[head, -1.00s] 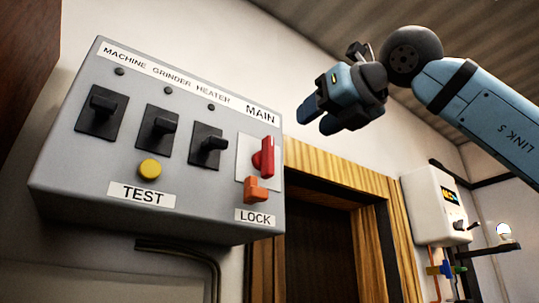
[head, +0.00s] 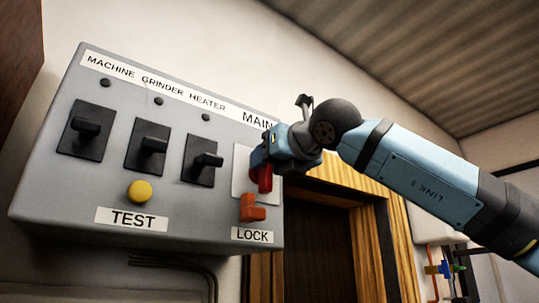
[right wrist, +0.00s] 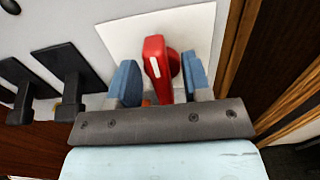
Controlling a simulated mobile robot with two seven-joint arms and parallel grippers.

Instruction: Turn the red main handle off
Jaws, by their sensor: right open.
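The red main handle (head: 264,178) is on a white plate at the right end of the grey switch box (head: 60,200), under the word MAIN. In the head view my right gripper (head: 262,156) is at the handle and covers its upper part. In the right wrist view the handle (right wrist: 157,68) stands between the two blue fingers of my right gripper (right wrist: 160,82), with a visible gap on each side. The gripper is open. My left gripper is in neither view.
An orange lock piece (head: 251,209) sits just below the handle, above the LOCK label. Three black switches, such as the nearest one (head: 203,162), and a yellow TEST button (head: 138,191) are to the left. A wood-framed doorway (head: 370,215) is to the right.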

